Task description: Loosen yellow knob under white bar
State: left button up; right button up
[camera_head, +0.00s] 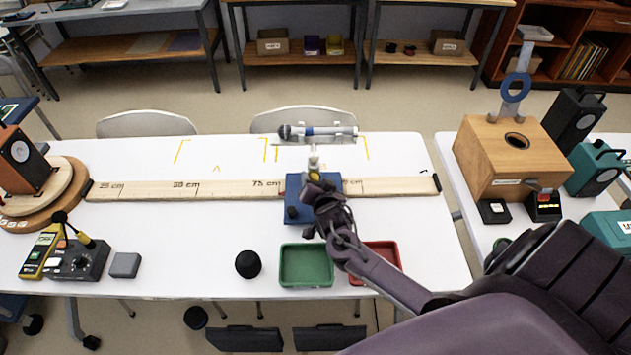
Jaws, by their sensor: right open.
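A small yellow knob (314,174) shows just beyond my right gripper, above a blue carriage block (293,187) on the wooden rail. A short pale post (313,160) rises above the knob. A microphone (322,131) with a dark head and a pale and blue body lies level behind the post. I cannot make out clearly which part is the white bar. My right gripper (318,187) is open, over the blue block and close to the knob. Whether it touches the knob is hard to tell. It hides part of the block. My left gripper is not in view.
The marked wooden rail (225,189) runs across the white table (190,245). A green tray (306,284) and a red tray (390,252) lie at the front. A black foam ball (248,264) is left of them. A wooden box (505,150) stands on the right table.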

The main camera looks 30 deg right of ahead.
jog(key=c, duration=1)
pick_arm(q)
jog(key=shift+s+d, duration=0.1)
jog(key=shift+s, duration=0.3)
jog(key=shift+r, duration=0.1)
pick_arm(e)
jog(key=shift+a+r+n+g+h+p, duration=0.15)
jog(key=shift+n+g+h+p, duration=0.45)
jog(key=shift+n+p, duration=0.5)
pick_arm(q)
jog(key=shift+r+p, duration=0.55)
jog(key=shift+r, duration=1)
pick_arm(e)
jog(key=shift+w+a+n+g+h, duration=0.1)
jog(key=shift+n+g+h, duration=0.45)
jog(key=shift+n, duration=0.65)
jog(key=shift+f, duration=0.2)
jog(key=o, duration=1)
jog(key=shift+h, duration=0.25)
